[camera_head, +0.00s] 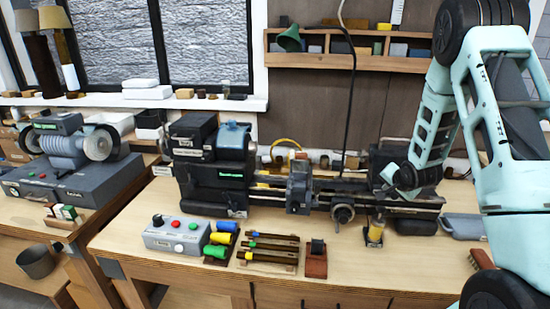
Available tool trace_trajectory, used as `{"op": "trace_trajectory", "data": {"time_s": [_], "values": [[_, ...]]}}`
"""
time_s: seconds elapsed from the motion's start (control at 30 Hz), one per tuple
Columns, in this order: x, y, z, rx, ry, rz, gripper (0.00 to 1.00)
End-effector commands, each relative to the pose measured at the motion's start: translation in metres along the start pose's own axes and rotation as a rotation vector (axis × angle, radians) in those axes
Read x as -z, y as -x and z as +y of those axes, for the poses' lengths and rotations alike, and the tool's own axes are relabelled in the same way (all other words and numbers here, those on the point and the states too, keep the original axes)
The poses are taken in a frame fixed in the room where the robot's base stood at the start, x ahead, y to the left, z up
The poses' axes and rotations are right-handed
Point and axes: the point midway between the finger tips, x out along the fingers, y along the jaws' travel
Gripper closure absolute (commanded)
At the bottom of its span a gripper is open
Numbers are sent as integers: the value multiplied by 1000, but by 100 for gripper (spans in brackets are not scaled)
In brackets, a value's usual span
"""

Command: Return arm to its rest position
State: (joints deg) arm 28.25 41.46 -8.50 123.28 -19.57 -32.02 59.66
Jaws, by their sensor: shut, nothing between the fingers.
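My arm (492,110) rises on the right side of the head view, bends at the top, and its forearm (432,125) slopes down to the left. My gripper (390,183) is at the dark lower end of that forearm, in front of the right end of the lathe (300,187).
The wooden workbench (345,262) holds a grey control box (176,233), coloured rolls (221,240), a tool rack (270,250) and a brush (481,259). A bench grinder (70,148) stands at left.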

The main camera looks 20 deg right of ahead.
Motion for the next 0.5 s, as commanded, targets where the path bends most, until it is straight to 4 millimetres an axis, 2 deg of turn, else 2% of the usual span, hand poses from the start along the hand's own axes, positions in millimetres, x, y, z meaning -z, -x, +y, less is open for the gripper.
{"op": "trace_trajectory", "data": {"time_s": [0.17, 0.27, 0.37, 0.5], "values": [[-9, 1, -9, 3, 22, -15, 100], [-38, 8, -33, 7, 90, -63, 100], [-88, 25, -67, 14, 215, -148, 100], [-174, 68, -106, 31, 444, -297, 100]]}}
